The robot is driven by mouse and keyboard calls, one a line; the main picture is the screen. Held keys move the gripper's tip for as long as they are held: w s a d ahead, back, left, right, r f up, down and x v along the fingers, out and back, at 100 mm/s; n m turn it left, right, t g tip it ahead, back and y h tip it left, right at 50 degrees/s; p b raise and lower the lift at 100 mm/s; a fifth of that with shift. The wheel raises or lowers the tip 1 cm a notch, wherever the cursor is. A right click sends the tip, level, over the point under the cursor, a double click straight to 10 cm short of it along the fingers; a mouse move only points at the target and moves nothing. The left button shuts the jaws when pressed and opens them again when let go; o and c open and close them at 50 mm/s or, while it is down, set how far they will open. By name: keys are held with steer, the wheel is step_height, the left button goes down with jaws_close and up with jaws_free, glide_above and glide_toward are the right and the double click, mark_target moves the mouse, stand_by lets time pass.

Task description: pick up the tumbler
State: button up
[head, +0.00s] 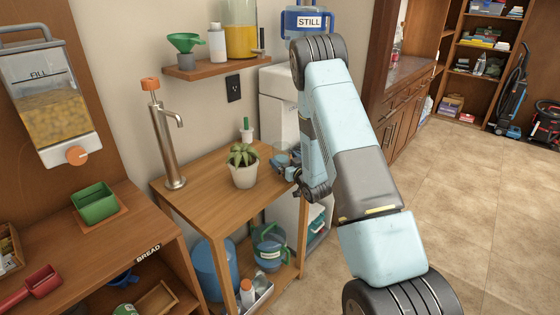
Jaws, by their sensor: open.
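A small clear tumbler (281,148) appears to stand at the back right of the wooden side table (200,178), by the white water dispenser. It is small in the head view, and its lower part is hidden by my gripper. My gripper (279,161) is low over the table's right end, pointing left, with its jaws open. It is right at the tumbler in the picture; I cannot tell whether the fingers are around it or only in front of it, or whether they touch it.
A potted plant (244,172) stands just left of my gripper. A tall metal tap (166,140) rises at the table's left end. The white dispenser (277,95) with a blue bottle (304,22) is behind. A shelf (218,66) hangs above.

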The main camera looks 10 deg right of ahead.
steer(key=shift+x, duration=0.85)
steer(key=c, duration=1.1)
steer(key=shift+r, duration=0.1)
steer(key=shift+c, duration=0.2)
steer(key=shift+s+d+r, duration=0.25)
steer(key=shift+s+r, duration=0.45)
steer(key=s+d+r, duration=0.3)
steer(key=s+r, duration=0.3)
steer(key=s, duration=0.5)
steer(key=shift+s+d+r, duration=0.2)
steer(key=shift+s+d, duration=0.05)
steer(key=shift+s, duration=0.15)
